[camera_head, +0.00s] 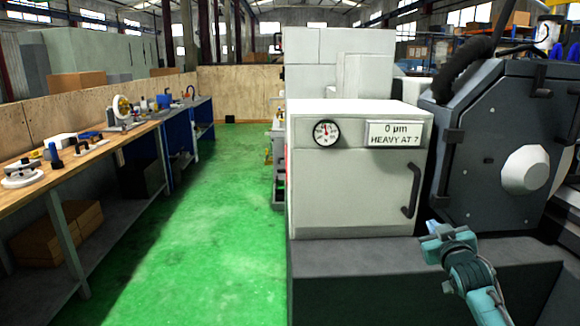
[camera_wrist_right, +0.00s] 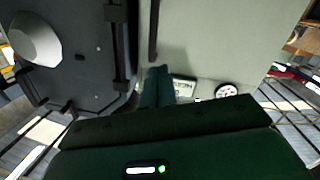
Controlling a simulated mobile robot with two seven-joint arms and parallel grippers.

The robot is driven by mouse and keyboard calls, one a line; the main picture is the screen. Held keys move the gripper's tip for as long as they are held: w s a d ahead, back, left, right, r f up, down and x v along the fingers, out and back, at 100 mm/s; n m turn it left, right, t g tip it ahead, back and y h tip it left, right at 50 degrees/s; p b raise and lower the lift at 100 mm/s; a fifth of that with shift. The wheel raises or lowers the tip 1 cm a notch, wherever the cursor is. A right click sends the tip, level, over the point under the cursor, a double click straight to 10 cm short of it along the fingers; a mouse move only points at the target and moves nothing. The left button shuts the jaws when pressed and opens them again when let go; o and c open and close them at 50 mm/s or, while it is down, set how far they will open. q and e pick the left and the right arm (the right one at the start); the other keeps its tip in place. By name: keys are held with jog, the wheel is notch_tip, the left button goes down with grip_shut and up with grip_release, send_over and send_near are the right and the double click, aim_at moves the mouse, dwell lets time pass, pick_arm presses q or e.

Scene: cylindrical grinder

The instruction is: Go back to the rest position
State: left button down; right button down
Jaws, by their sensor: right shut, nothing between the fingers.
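My right gripper (camera_head: 437,231) is in the lower right of the head view, in front of the grinder's white cabinet (camera_head: 345,190) and dark machine housing (camera_head: 503,130). It is shut and empty, apart from the cabinet's dark handle (camera_head: 410,191). In the right wrist view the closed fingers (camera_wrist_right: 158,84) point toward the white cabinet front (camera_wrist_right: 215,45), with the dark housing (camera_wrist_right: 75,75) at left. My left gripper is in neither view.
A long workbench (camera_head: 95,155) with tools stands at left. The green floor (camera_head: 215,220) between is clear.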

jog(key=s+a+f+g+y, duration=0.1)
jog(key=s+a+f+g, duration=0.1)
jog(key=s+a+f, duration=0.45)
jog(key=s+a+f+n+g+y, duration=0.15)
jog(key=s+a+f, duration=0.25)
jog(key=s+f, duration=0.55)
jog(key=s+a+f+g+y, duration=0.1)
jog(key=s+a+f+y, duration=0.1)
jog(key=s+a+f, duration=0.5)
jog(key=s+a+f+m+g, duration=0.1)
jog(key=s+a+f+g, duration=0.1)
jog(key=s, duration=1.4)
jog(key=shift+a+f+y, duration=0.35)
jog(key=shift+a, duration=0.3)
